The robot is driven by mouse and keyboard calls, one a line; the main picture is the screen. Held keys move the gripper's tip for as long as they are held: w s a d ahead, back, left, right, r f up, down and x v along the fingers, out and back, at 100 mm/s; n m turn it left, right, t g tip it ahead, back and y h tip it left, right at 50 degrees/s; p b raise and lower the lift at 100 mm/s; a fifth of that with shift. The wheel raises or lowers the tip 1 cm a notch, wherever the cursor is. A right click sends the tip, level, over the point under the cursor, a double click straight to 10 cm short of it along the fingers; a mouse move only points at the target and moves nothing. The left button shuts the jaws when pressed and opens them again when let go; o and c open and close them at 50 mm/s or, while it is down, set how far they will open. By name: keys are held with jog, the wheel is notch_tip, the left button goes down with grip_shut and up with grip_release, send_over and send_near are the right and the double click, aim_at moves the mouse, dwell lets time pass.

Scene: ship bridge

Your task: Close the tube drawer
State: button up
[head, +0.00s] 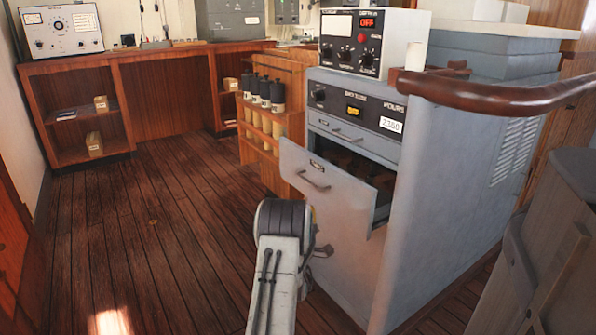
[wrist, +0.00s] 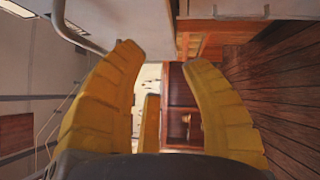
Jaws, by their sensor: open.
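The tube drawer (head: 322,190) is a grey drawer pulled out of the front of the grey cabinet, with a bar handle (head: 313,181) on its front. Its dark inside shows between the front and the cabinet, and its contents cannot be made out. My gripper is just in front of and below the drawer front in the head view, mostly hidden behind my own arm. In the wrist view, its yellow fingers (wrist: 165,65) are spread apart with nothing between them. I cannot tell whether any finger touches the drawer.
The grey cabinet (head: 440,190) carries a control box (head: 365,42) on top, and a brown handrail (head: 480,93) runs along its right. A wooden rack with dark-capped tubes (head: 266,92) stands left of the drawer. The plank floor (head: 140,220) on the left is clear.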

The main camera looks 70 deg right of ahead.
aim_at(302, 178)
jog(key=shift+w+d+r+n+t+h+b, duration=0.15)
jog(key=shift+w+d+r+n+h+b, duration=0.25)
jog(key=shift+d+r+b, duration=0.85)
jog(key=shift+w+d+r+n+t+h+b, duration=0.2)
jog(key=shift+d+r+n+h+b, duration=0.5)
jog(key=shift+r, duration=1.1)
jog(key=shift+w+d+r+n+t+h+b, duration=0.1)
jog(key=shift+w+d+r+n+h+b, duration=0.2)
jog(key=shift+d+r+b, duration=0.75)
jog(key=shift+d+r+p, duration=0.15)
jog(key=shift+r+p, duration=0.2)
jog(key=shift+r, duration=0.1)
grip_shut()
